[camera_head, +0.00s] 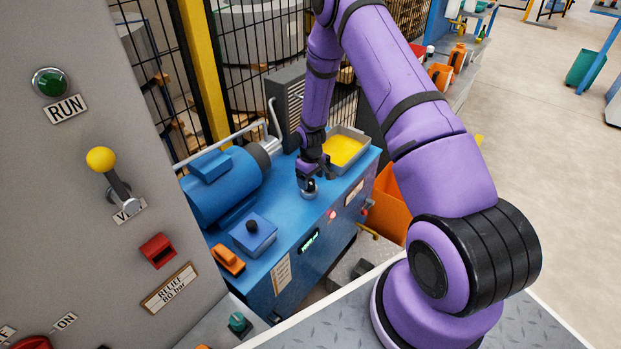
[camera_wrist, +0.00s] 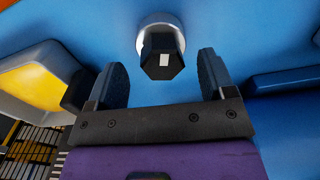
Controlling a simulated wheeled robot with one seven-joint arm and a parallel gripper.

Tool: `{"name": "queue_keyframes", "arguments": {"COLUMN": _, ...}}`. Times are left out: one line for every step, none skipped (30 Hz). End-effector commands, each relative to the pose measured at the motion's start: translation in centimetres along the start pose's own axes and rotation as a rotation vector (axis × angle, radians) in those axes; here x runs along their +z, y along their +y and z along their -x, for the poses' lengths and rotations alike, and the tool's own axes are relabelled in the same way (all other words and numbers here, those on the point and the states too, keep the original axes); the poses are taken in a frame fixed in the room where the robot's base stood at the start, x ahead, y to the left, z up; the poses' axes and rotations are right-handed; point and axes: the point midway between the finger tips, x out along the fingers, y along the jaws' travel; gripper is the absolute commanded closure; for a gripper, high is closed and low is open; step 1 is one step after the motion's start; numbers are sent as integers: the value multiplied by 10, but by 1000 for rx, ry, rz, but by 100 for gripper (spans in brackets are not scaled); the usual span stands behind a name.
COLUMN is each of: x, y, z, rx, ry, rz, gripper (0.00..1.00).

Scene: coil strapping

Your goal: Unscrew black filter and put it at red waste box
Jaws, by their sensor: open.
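The black filter (camera_wrist: 161,57) is a dark six-sided cap with a white mark, seated in a round silver collar (camera_wrist: 150,20) on the blue machine top. In the head view the silver collar (camera_head: 309,194) shows just below my gripper (camera_head: 308,174), which mostly hides the filter. An orange-red box (camera_head: 392,204), likely the waste box, stands on the floor right of the machine, partly behind my arm.
A grey tray with yellow contents (camera_head: 342,150) sits right behind my gripper. A blue motor (camera_head: 222,185) lies to the left. A blue block with a black knob (camera_head: 253,232) and an orange item (camera_head: 228,259) are at the front left. A wire fence stands behind.

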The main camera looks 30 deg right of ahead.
Motion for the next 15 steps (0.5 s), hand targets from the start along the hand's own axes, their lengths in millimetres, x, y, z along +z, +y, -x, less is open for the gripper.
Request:
{"name": "queue_keyframes", "arguments": {"x": 0, "y": -1, "z": 0, "rx": 1, "ry": 0, "rz": -72, "gripper": 24}}
{"name": "queue_keyframes", "arguments": {"x": -1, "y": -1, "z": 0, "rx": 1, "ry": 0, "rz": -128, "gripper": 24}}
{"name": "queue_keyframes", "arguments": {"x": -1, "y": -2, "z": 0, "rx": 1, "ry": 0, "rz": -206, "gripper": 24}}
{"name": "queue_keyframes", "arguments": {"x": -1, "y": -3, "z": 0, "rx": 1, "ry": 0, "rz": -265, "gripper": 24}}
{"name": "queue_keyframes", "arguments": {"x": -2, "y": -3, "z": 0, "rx": 1, "ry": 0, "rz": -324, "gripper": 24}}
{"name": "queue_keyframes", "arguments": {"x": -2, "y": -3, "z": 0, "rx": 1, "ry": 0, "rz": -403, "gripper": 24}}
{"name": "queue_keyframes", "arguments": {"x": -2, "y": -4, "z": 0, "rx": 1, "ry": 0, "rz": -462, "gripper": 24}}
{"name": "queue_keyframes", "arguments": {"x": -2, "y": -4, "z": 0, "rx": 1, "ry": 0, "rz": -520, "gripper": 24}}
{"name": "queue_keyframes", "arguments": {"x": -2, "y": -5, "z": 0, "rx": 1, "ry": 0, "rz": -597, "gripper": 24}}
{"name": "queue_keyframes", "arguments": {"x": -3, "y": -5, "z": 0, "rx": 1, "ry": 0, "rz": -652, "gripper": 24}}
{"name": "queue_keyframes", "arguments": {"x": -3, "y": -6, "z": 0, "rx": 1, "ry": 0, "rz": -702, "gripper": 24}}
{"name": "queue_keyframes", "arguments": {"x": -3, "y": -6, "z": 0, "rx": 1, "ry": 0, "rz": -760, "gripper": 24}}
{"name": "queue_keyframes", "arguments": {"x": -3, "y": -6, "z": 0, "rx": 1, "ry": 0, "rz": -795, "gripper": 24}}
{"name": "queue_keyframes", "arguments": {"x": -3, "y": -6, "z": 0, "rx": 1, "ry": 0, "rz": -825, "gripper": 24}}
{"name": "queue_keyframes", "arguments": {"x": -3, "y": -6, "z": 0, "rx": 1, "ry": 0, "rz": -854, "gripper": 24}}
